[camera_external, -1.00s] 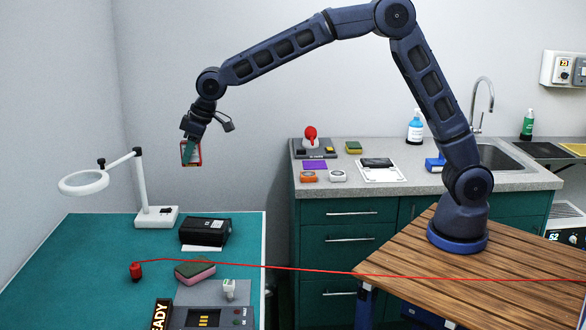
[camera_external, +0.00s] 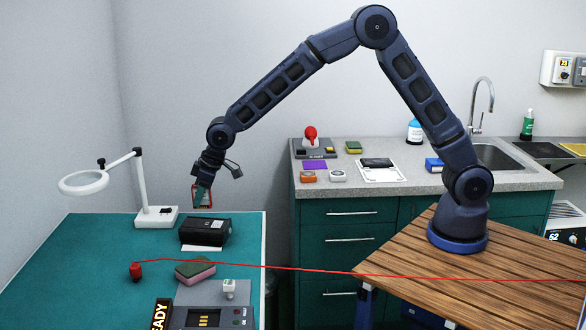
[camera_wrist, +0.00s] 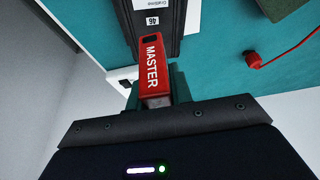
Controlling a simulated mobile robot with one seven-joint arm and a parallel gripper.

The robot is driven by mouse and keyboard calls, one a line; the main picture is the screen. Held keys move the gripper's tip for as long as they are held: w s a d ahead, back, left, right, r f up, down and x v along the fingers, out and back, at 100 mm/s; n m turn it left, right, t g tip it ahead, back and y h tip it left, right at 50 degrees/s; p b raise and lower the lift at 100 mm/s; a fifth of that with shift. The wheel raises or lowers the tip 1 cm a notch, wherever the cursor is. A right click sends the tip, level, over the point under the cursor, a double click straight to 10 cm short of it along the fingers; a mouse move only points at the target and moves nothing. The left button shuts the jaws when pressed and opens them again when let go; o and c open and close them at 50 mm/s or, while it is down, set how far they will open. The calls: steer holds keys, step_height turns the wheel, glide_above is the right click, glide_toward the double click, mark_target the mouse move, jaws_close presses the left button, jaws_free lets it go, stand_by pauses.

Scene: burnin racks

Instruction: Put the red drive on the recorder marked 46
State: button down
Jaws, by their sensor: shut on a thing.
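My gripper (camera_external: 202,192) is shut on the red drive (camera_wrist: 152,68), which has "MASTER" on it in white letters. In the external view the drive (camera_external: 209,195) is held in the air above the far part of the teal table. The black recorder (camera_external: 206,230) lies on that table, below the gripper. In the wrist view the recorder (camera_wrist: 168,45) shows behind the drive, with a small white label reading 46 and another white label partly cut off. The drive appears apart from the recorder; the exact gap is hard to tell.
A white magnifier lamp (camera_external: 156,216) stands left of the recorder. A sponge (camera_external: 195,271), a red object on a cord (camera_external: 136,271) and a grey device (camera_external: 214,318) lie nearer. The red cord (camera_external: 300,269) runs across to the wooden table (camera_external: 400,262).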

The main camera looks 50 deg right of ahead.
mark_target(203, 207)
steer(key=shift+f, duration=2.65)
steer(key=shift+f, duration=0.1)
steer(key=c, duration=1.3)
jaws_free()
steer(key=shift+o, duration=0.2)
